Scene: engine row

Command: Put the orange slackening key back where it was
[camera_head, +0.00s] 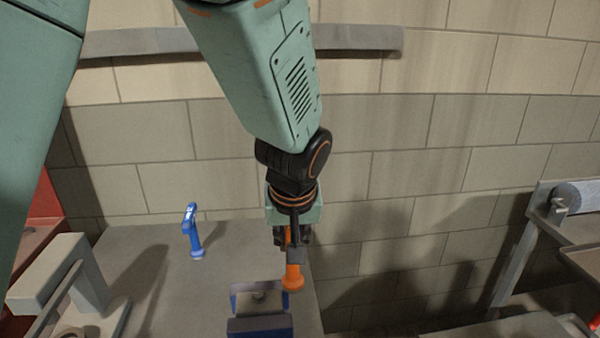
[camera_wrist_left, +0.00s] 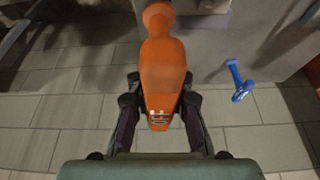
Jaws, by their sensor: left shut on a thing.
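The orange slackening key (camera_head: 293,276) hangs below my left gripper (camera_head: 292,240), its rounded orange end pointing down. The wrist view shows the key (camera_wrist_left: 163,62) between the two dark fingers of my left gripper (camera_wrist_left: 160,90), which is shut on it. In the head view the key is beside the right edge of the grey bench top (camera_head: 160,262), close to a block with blue sides (camera_head: 261,327). I cannot tell the height of the key over the bench. My right gripper is in neither view.
A blue key-like tool (camera_head: 192,232) stands upright on the bench, left of my gripper; the wrist view shows it too (camera_wrist_left: 238,80). A grey raised frame (camera_head: 48,280) is at the left. A metal stand with a roller (camera_head: 577,196) is at the right.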

